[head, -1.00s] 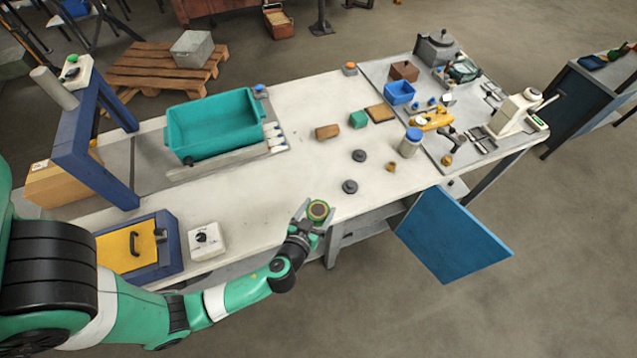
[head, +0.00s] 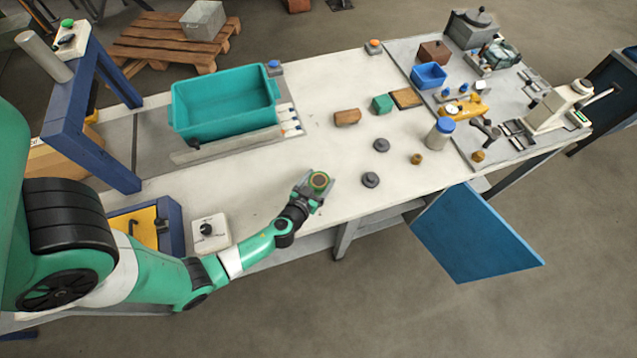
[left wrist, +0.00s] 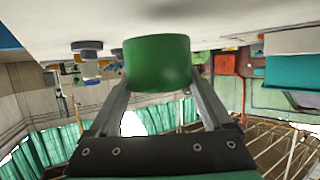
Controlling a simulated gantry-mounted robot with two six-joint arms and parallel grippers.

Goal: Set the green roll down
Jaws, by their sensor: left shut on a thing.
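The green roll (head: 319,181) is held at the tip of my left gripper (head: 316,188), with its round end facing up in the head view. It is over or at the front part of the white table (head: 265,190); I cannot tell whether it touches the top. In the left wrist view the green roll (left wrist: 158,62) sits between the two fingers of my left gripper (left wrist: 158,90), which are shut on it. My right gripper is not in view.
Two dark discs (head: 370,180) and (head: 381,145) and a small brass piece (head: 416,159) stand to the right. A white switch box (head: 210,233) is to the left. A teal bin (head: 222,105) stands behind. The white tabletop around the roll is mostly clear.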

